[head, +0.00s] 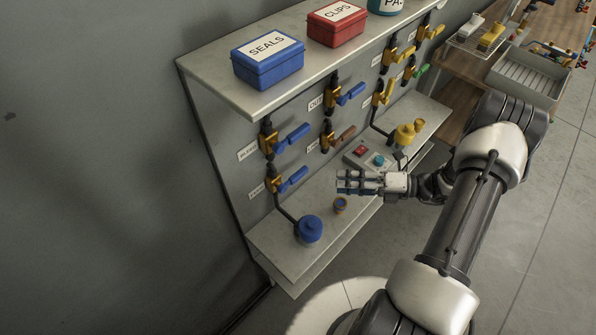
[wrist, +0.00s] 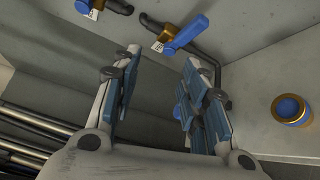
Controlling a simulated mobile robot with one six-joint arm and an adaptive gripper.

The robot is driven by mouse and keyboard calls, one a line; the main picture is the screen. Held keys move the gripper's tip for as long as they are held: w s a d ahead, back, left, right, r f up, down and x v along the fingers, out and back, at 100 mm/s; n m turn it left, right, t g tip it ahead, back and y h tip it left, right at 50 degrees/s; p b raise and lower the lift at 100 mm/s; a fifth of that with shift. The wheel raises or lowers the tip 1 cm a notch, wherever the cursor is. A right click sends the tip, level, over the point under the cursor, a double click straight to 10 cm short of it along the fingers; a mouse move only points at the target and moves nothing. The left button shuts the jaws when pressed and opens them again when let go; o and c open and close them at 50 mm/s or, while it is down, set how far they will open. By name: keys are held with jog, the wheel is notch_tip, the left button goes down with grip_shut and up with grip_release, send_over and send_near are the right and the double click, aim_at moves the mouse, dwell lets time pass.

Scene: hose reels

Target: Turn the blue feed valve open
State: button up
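Several valves with brass bodies sit on the grey wall panel; blue handles show at the lower left (head: 292,180), above it (head: 291,137) and at upper middle (head: 351,94). Their small labels are too blurred to read surely, so I cannot tell by label which is the feed valve.
A small blue and brass cup (head: 340,205) stands on the lower shelf (head: 280,250). Blue (head: 268,64) and red (head: 336,24) boxes sit on the upper shelf.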

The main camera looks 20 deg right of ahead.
aim_at(302, 176)
notch_tip(302, 176, down, 6)
jog(key=d+m+t, duration=0.3)
jog(key=m+t, duration=0.1)
jog(key=m, duration=0.2)
jog(key=b+x, duration=0.1)
jog(key=x, duration=1.6)
jog(key=shift+s+a+f, duration=0.1)
jog(key=shift+a+f, duration=0.1)
jog(key=shift+a, duration=0.05)
jog(key=shift+c, duration=0.5)
grip_shut()
jog(key=shift+r+h, duration=0.1)
jog(key=shift+h, duration=0.2)
